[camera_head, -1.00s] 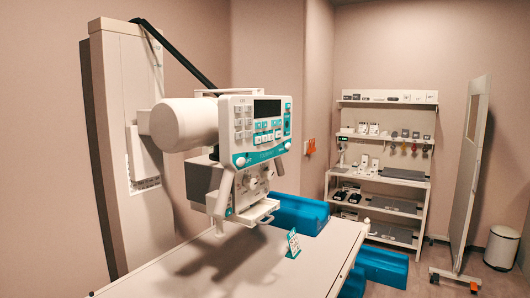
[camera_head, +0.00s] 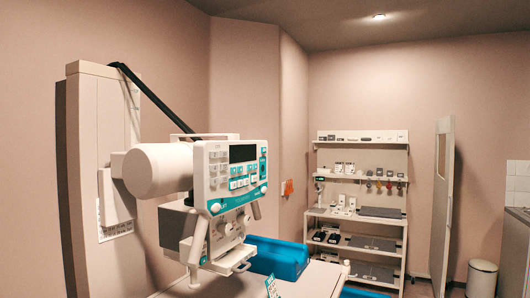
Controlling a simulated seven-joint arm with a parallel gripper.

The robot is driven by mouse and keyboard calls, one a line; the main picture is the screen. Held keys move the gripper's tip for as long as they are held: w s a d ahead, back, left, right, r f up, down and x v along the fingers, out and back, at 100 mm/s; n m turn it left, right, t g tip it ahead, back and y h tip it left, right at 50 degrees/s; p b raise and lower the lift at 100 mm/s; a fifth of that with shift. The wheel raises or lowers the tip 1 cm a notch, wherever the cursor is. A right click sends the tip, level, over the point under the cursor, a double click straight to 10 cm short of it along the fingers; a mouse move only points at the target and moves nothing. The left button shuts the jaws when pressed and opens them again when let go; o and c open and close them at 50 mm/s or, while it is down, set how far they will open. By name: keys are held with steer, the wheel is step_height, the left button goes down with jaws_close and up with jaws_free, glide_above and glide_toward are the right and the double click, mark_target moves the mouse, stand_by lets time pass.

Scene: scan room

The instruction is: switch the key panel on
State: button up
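The key panel (camera_head: 236,176) is the white and teal face of the X-ray tube head, left of centre in the head view. It has a dark screen (camera_head: 243,153), several teal and pale keys, and round knobs. The screen shows no visible light. My gripper is not in the picture, and nothing touches the panel.
The tube head hangs from a white column (camera_head: 103,165) by a thick white arm (camera_head: 158,170). Below are the table (camera_head: 310,281) and blue supports (camera_head: 277,257). A shelf unit (camera_head: 361,213) with small items, a screen panel (camera_head: 442,205) and a bin (camera_head: 482,279) stand behind.

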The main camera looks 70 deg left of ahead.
jaws_close()
stand_by(1.5)
